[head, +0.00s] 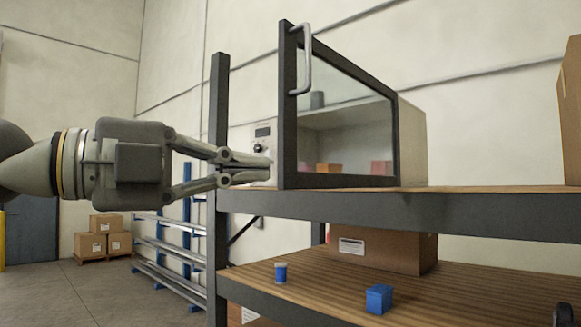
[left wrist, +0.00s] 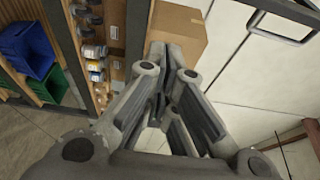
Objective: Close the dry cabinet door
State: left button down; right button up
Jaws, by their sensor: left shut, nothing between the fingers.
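The dry cabinet (head: 412,140) stands on the upper shelf board. Its dark-framed glass door (head: 287,110) appears to stand open, swung out towards me, with its handle edge nearest and its far edge at the right. A grey bar handle (head: 306,60) is on the upper part of that near edge. A control panel (head: 262,135) shows left of the door. My left gripper (head: 268,168) is shut and empty, its fingertips just left of the door's lower near edge; I cannot tell whether they touch. It also shows in the left wrist view (left wrist: 170,65). My right gripper is out of view.
The upper shelf (head: 450,208) and its upright post (head: 218,190) are close to my left gripper. A cardboard box (head: 385,250) and small blue containers (head: 379,299) are on the lower shelf. Blue (left wrist: 27,47) and green (left wrist: 47,88) bins show in the left wrist view.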

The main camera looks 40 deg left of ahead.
aim_at(286, 173)
pick_arm(q)
jog(key=w+p, duration=0.7)
jog(key=w, duration=0.2)
jog(key=shift+a+r, duration=0.1)
jog(key=shift+a, duration=0.3)
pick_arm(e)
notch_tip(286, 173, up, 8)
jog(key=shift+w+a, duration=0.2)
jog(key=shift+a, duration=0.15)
pick_arm(q)
jog(key=shift+w, duration=0.1)
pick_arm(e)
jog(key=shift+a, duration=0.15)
